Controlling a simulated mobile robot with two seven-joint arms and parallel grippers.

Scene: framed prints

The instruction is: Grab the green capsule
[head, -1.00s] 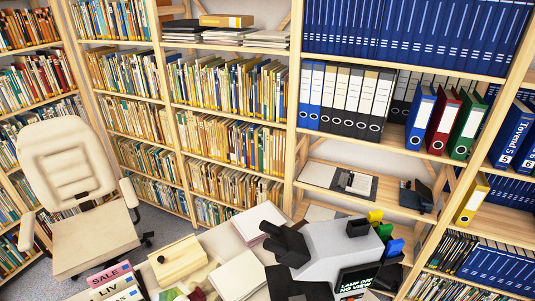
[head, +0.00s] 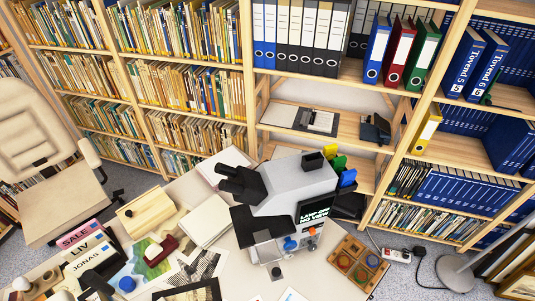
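A wooden tray (head: 368,248) with round items in its compartments sits at the right end of the desk. Neither of my grippers can be made out in the head view.
A grey microscope-like device (head: 290,185) with black eyepieces and a small screen stands mid-desk. A wooden box (head: 147,211), papers (head: 205,229), a red-handled item (head: 160,250) and name signs (head: 88,257) lie left. Shelves stand behind; a power strip (head: 397,255) is on the floor.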

